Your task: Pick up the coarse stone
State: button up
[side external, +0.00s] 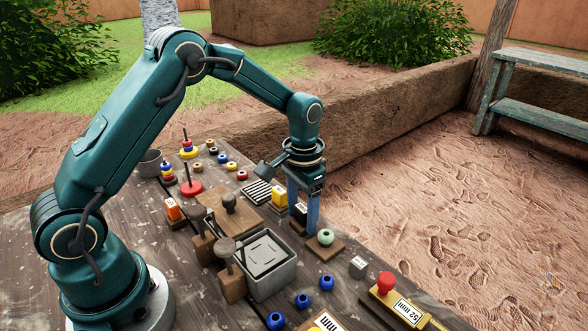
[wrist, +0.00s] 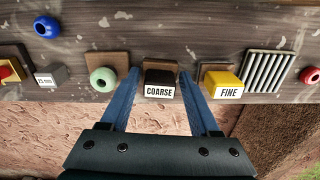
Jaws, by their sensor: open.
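The coarse stone (wrist: 161,77) is a dark block with a white "COARSE" label, lying on a small wooden base near the table edge in the wrist view. In the side view the coarse stone (side external: 300,210) is partly hidden by my blue fingers. My gripper (side external: 303,222) is open and points down over it. In the wrist view the fingers of my gripper (wrist: 156,84) show on either side of the stone, with a gap on each side. I cannot tell how far the tips have come down beside it.
The yellow fine stone (wrist: 222,84) is close on the right of my fingers in the wrist view, the green ring (wrist: 103,79) close on the left. A ribbed plate (wrist: 267,70) lies beyond the fine stone. A grey bin (side external: 270,264) and wooden-block tools stand nearby.

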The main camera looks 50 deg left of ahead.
aim_at(303, 207)
grip_shut()
jog(key=shift+w+r, duration=0.1)
jog(key=shift+r, duration=0.6)
notch_tip(303, 207, up, 3)
jog(key=s+a+r, duration=0.5)
jog(key=a+r, duration=0.1)
jog(key=a, duration=0.4)
jog(key=shift+s+a+r, duration=0.15)
jog(key=shift+s+r, duration=0.15)
